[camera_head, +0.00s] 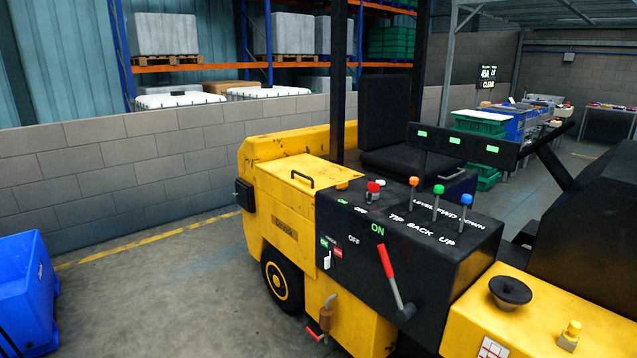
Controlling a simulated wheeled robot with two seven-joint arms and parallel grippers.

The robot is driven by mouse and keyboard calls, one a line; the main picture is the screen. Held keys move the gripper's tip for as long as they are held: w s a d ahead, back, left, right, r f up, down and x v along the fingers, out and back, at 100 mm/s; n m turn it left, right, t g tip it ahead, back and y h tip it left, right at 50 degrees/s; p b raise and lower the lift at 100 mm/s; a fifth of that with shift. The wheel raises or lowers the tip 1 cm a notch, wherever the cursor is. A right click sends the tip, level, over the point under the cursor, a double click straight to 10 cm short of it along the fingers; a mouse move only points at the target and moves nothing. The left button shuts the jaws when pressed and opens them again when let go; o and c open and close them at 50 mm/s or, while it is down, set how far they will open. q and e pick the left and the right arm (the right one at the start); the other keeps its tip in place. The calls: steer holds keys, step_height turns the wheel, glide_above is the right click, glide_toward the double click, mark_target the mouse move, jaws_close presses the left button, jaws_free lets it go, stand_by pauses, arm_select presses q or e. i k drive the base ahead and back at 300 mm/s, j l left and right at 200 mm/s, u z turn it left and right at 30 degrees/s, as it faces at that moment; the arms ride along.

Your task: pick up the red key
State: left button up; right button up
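A small red piece with a pale part (373,187) sits upright on top of the black control panel (345,215) of a yellow forklift. It may be the red key, but it is too small to tell. Another small red piece (313,333) shows low on the forklift's side, at a copper-coloured fitting (327,315); I cannot tell what it is. A larger red-handled lever (386,262) leans on the panel's front face, near the green word ON. Neither of my grippers is in view.
Levers with orange, green and blue knobs (438,190) rise from the panel, below a black bar (465,145). A black round knob (510,290) stands on the yellow front-right cover. A blue bin (25,290) is at left. Grey floor (165,290) between bin and forklift is clear.

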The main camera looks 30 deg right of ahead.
mark_target(373, 187)
steer(key=i+z, duration=0.2)
steer(key=i, duration=0.25)
steer(key=i+j+z, duration=0.2)
steer(key=i, duration=0.25)
steer(key=i+z, duration=0.15)
steer(key=i, duration=0.3)
